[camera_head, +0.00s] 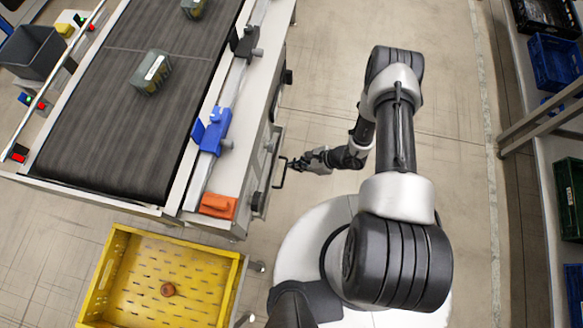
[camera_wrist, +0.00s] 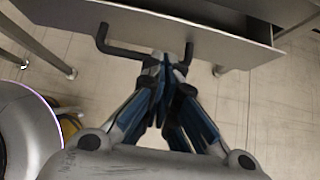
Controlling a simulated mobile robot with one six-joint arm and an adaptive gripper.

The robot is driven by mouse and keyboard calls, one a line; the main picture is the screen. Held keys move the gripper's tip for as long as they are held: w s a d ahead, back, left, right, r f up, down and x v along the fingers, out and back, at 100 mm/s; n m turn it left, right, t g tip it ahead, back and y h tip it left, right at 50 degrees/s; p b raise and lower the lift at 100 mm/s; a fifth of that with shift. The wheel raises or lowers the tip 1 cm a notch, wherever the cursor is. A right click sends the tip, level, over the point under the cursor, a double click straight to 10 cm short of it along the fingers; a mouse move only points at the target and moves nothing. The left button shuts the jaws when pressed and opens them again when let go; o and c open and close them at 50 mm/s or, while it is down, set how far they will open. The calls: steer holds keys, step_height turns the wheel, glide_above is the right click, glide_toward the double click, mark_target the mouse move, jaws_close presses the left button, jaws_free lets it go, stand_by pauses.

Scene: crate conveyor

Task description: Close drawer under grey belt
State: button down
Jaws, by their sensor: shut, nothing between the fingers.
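The conveyor with the dark grey belt (camera_head: 130,95) stands at the left of the head view. A grey drawer (camera_head: 268,165) sticks out from its right side, below belt level. The drawer front (camera_wrist: 225,48) spans the top of the wrist view, with a dark gap behind it. Its black bar handle (camera_head: 281,174) also shows in the wrist view (camera_wrist: 125,50). My gripper (camera_head: 296,164) is shut and empty, its fingertips at the handle's right part in the wrist view (camera_wrist: 168,62). The fingers hide part of the bar; I cannot tell whether they touch it.
A yellow crate (camera_head: 235,290) with a small brown round thing (camera_head: 168,290) stands below the conveyor's end. Green-grey boxes (camera_head: 150,72) lie on the belt. An orange block (camera_head: 218,206) sits on the conveyor's edge. A shelf with crates (camera_head: 553,62) lines the right.

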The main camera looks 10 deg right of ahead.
steer(key=p+v, duration=0.3)
steer(key=v, duration=0.6)
steer(key=b, duration=0.7)
glide_toward(277, 162)
steer(key=shift+d+f+x, duration=0.1)
steer(key=shift+x, duration=1.15)
steer(key=shift+d+f+x, duration=0.15)
steer(key=shift+x, duration=1.15)
steer(key=shift+r, duration=0.1)
